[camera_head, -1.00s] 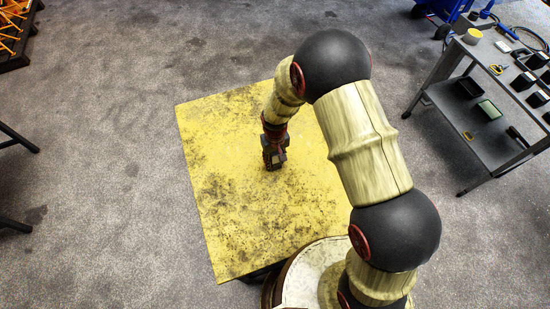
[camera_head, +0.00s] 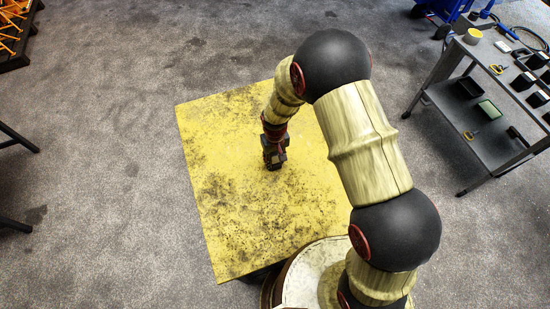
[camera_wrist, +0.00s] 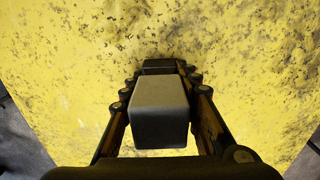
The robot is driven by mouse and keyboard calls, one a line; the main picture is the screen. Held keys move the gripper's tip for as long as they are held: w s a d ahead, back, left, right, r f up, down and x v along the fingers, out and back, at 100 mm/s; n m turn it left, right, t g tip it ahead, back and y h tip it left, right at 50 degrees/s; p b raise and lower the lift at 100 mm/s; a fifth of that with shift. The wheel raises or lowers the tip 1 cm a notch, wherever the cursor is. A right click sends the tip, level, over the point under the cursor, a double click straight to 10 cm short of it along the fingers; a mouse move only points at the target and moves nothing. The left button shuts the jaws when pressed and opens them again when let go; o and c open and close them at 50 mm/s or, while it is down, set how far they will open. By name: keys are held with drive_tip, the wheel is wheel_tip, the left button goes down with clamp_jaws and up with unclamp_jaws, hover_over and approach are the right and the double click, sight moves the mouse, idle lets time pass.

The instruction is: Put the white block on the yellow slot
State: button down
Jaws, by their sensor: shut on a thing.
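My gripper (camera_head: 273,162) points down over the yellow dirty-looking tabletop (camera_head: 225,195), close to its surface, right of its middle. In the wrist view, a grey box-shaped piece (camera_wrist: 160,112) sits between the side links, with a darker one (camera_wrist: 158,66) just beyond it. The jaws are shut on a block, but I cannot tell which grey piece is finger and which is block. No plainly white block shows in either view. No separate yellow slot can be made out on the yellow surface.
A grey tool trolley (camera_head: 478,115) with trays, small boxes and tools stands at the right. A blue machine (camera_head: 445,10) is at the upper right. Orange framing (camera_head: 14,22) is at the upper left. The tabletop left of my gripper is clear.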

sight(275, 156)
drive_tip(key=shift+w, duration=0.1)
drive_tip(key=shift+r, duration=0.6)
drive_tip(key=r, duration=0.2)
drive_tip(key=shift+s+r+p, duration=0.2)
drive_tip(key=shift+r+p, duration=0.15)
drive_tip(key=shift+r, duration=0.05)
drive_tip(key=s+a+r+p, duration=0.1)
drive_tip(key=s+a+r, duration=0.1)
drive_tip(key=s+r, duration=0.7)
drive_tip(key=s, duration=0.4)
drive_tip(key=shift+s+a, duration=0.25)
drive_tip(key=shift+s, duration=0.05)
